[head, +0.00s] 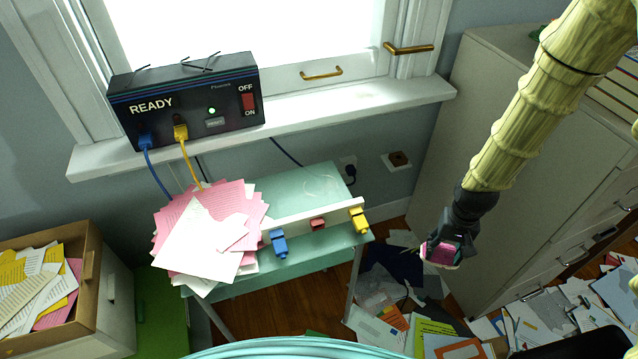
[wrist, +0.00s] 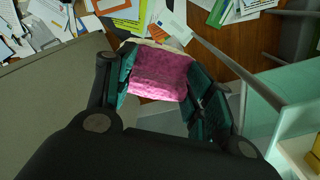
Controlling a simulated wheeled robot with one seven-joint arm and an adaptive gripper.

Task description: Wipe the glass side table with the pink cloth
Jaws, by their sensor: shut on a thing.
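The glass side table (head: 325,188) is pale green and stands below the window sill. A pile of pink and white papers covers its left part, and a white strip with blue, red and yellow plugs lies across its front. My gripper (head: 440,250) is to the right of the table, apart from it, in front of the grey cabinet. It is shut on the pink cloth (wrist: 161,73), which shows between the fingers in the wrist view. In the head view only a small pink part of the cloth shows. A table edge (wrist: 292,100) is at the right of the wrist view.
A black box marked READY (head: 187,100) sits on the sill, with blue and yellow cables running down. A box of papers (head: 88,290) stands at left. The grey cabinet (head: 485,130) is at right. Papers litter the floor. The table's back right surface is mostly bare.

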